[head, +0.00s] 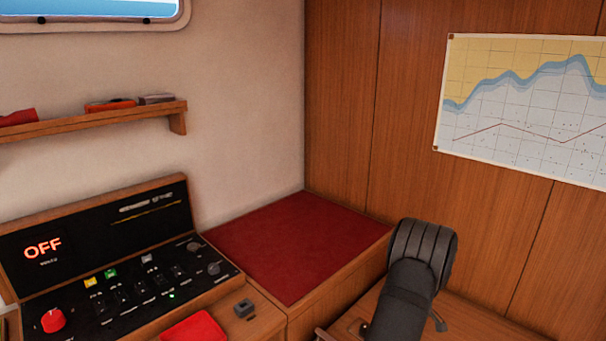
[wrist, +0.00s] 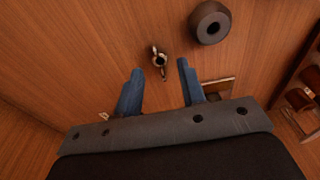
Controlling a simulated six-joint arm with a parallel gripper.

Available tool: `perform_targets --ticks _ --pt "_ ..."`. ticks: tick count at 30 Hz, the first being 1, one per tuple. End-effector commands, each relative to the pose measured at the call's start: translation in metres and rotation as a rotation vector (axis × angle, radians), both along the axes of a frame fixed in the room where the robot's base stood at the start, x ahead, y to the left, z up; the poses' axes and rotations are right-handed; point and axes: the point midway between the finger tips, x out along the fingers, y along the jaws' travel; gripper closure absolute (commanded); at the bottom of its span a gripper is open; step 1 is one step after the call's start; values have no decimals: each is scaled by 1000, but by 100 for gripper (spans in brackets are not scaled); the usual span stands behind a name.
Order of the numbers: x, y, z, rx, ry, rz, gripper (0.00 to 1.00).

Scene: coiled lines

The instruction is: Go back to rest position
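My gripper (wrist: 160,68) shows in the wrist view with its two blue fingers spread apart. Nothing is held between them. Beyond the fingertips is a small metal fitting with a pale round middle (wrist: 159,59) on the brown wood surface (wrist: 75,55). I cannot tell how far it is from the fingers. In the head view a dark ribbed part and link, seemingly my arm, rise at the lower right; my fingers cannot be made out there.
In the head view a black control panel (head: 120,262) reading "OFF" stands left of a red-topped bench (head: 300,235). A shelf (head: 90,122) and a chart (head: 525,105) are on the walls. In the wrist view a dark round thing (wrist: 210,22) lies beyond the fingers, upper right.

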Motion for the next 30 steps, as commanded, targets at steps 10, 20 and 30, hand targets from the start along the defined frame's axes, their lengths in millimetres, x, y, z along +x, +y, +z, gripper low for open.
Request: perform_targets --ticks 10,20,30 --pt "-37 -21 50 0 0 -4 63" --pt "-87 -49 84 0 0 -3 63" --pt "-69 -24 86 0 2 73 63"
